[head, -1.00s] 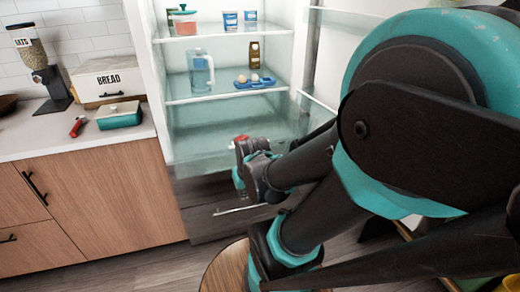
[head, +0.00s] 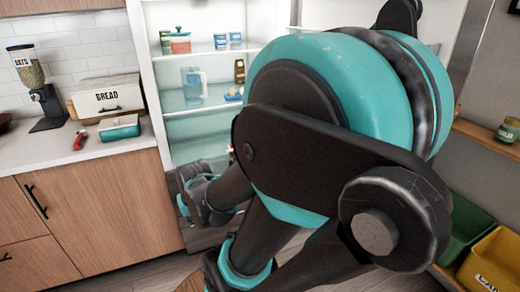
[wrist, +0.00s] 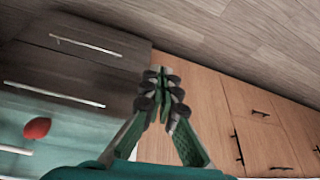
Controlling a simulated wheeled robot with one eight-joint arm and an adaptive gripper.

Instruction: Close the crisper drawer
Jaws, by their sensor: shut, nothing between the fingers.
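The open fridge (head: 152,62) stands beyond my arm in the head view, and its glassy lower part, where the crisper drawer (head: 190,148) sits, is mostly hidden. In the wrist view a teal glassy surface (wrist: 75,145) with a red round item (wrist: 37,128) lies at lower left. I cannot tell how far the drawer stands out. My gripper (wrist: 160,92) is shut and empty, its fingertips together in front of the wooden cabinets and right of the dark drawer fronts. It also shows in the head view (head: 193,190) before the fridge's lower left.
Dark drawer fronts (wrist: 65,75) with long handles lie beside the crisper area. A wooden cabinet (head: 110,210) with a counter stands left of the fridge. A green bin (head: 465,225) and a yellow bin (head: 495,262) stand at right. Bare floor (wrist: 235,40) shows in the wrist view.

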